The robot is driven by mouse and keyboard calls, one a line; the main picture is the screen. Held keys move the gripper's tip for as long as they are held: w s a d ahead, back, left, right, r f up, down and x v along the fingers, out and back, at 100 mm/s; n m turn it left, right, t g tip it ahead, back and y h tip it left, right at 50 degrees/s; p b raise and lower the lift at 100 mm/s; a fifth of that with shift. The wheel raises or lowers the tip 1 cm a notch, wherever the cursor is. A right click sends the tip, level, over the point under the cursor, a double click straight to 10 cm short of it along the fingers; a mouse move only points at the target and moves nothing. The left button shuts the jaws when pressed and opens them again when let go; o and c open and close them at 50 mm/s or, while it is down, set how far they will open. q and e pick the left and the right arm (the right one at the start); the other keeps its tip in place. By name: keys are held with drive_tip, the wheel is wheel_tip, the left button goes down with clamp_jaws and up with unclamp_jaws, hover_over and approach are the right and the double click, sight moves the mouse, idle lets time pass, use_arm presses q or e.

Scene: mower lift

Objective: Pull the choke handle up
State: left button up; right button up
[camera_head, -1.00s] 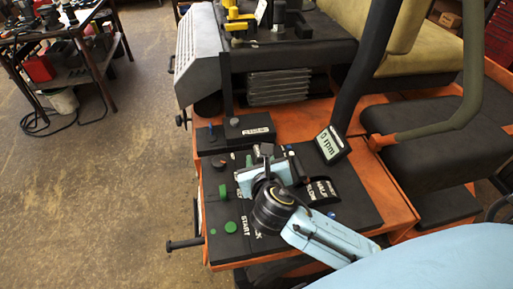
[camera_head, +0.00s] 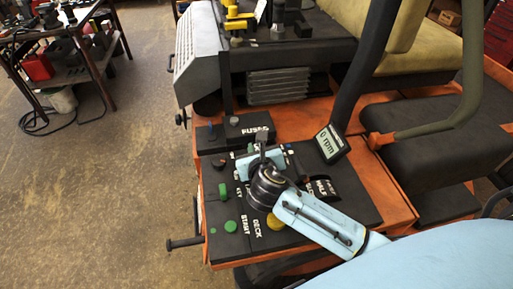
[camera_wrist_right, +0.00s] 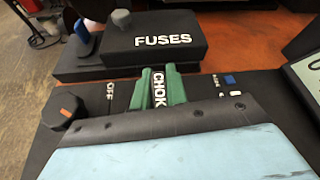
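My right gripper (camera_head: 258,150) is over the control panel in the head view, coming in from the lower right. In the right wrist view two green prongs, which look like its fingers (camera_wrist_right: 158,88), stand apart with a narrow gap. Nothing is visibly held between them. The white choke label (camera_wrist_right: 158,88), partly cut off, shows in that gap. I cannot make out the choke handle itself; the gripper covers this part of the panel. My left gripper is not in view.
The black fuse box (camera_head: 238,132) lies just beyond the gripper and also shows in the right wrist view (camera_wrist_right: 158,43). An orange-marked knob (camera_wrist_right: 64,108) is left of the fingers. An rpm display (camera_head: 332,143) stands at the right. Green buttons (camera_head: 230,226) lie nearer.

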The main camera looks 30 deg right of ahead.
clamp_jaws()
drive_tip(key=shift+w+r, duration=0.1)
drive_tip(key=shift+r, duration=1.2)
drive_tip(key=o, duration=0.8)
unclamp_jaws()
drive_tip(key=shift+r, duration=0.1)
drive_tip(key=shift+c, duration=0.2)
drive_tip(key=v, duration=1.3)
drive_tip(key=shift+s, duration=0.25)
drive_tip(key=shift+a, duration=0.1)
